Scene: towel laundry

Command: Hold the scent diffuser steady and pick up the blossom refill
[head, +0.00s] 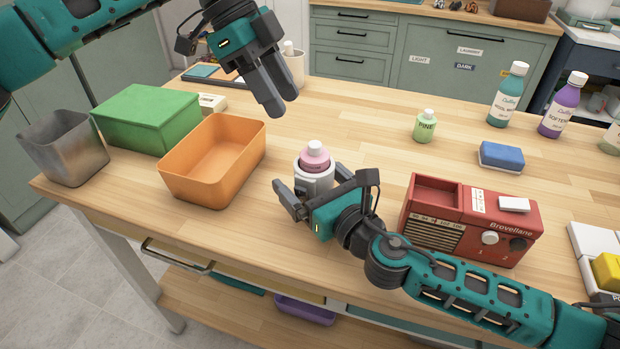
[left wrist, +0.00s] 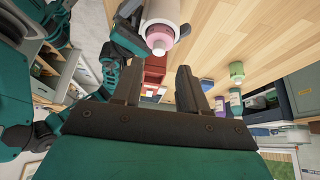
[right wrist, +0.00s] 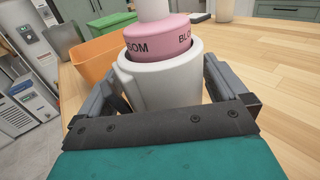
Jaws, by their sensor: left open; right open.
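The scent diffuser (head: 316,180) is a white cup-like holder standing upright on the wooden table. The blossom refill (head: 315,158), a pink bottle with a white cap, sits upright in its top; its lettering shows in the right wrist view (right wrist: 160,38). My right gripper (head: 285,198) is open, with its fingers on either side of the diffuser (right wrist: 165,85). I cannot tell whether they touch it. My left gripper (head: 280,100) is open and empty, above the table and up-left of the refill. The diffuser and refill (left wrist: 160,38) also show in the left wrist view.
An orange bin (head: 213,165), a green box (head: 147,118) and a metal bin (head: 65,145) stand at the left. A red machine (head: 470,222) is at the right. A green pine bottle (head: 425,127) and a blue sponge (head: 501,156) stand farther back. The table behind the diffuser is clear.

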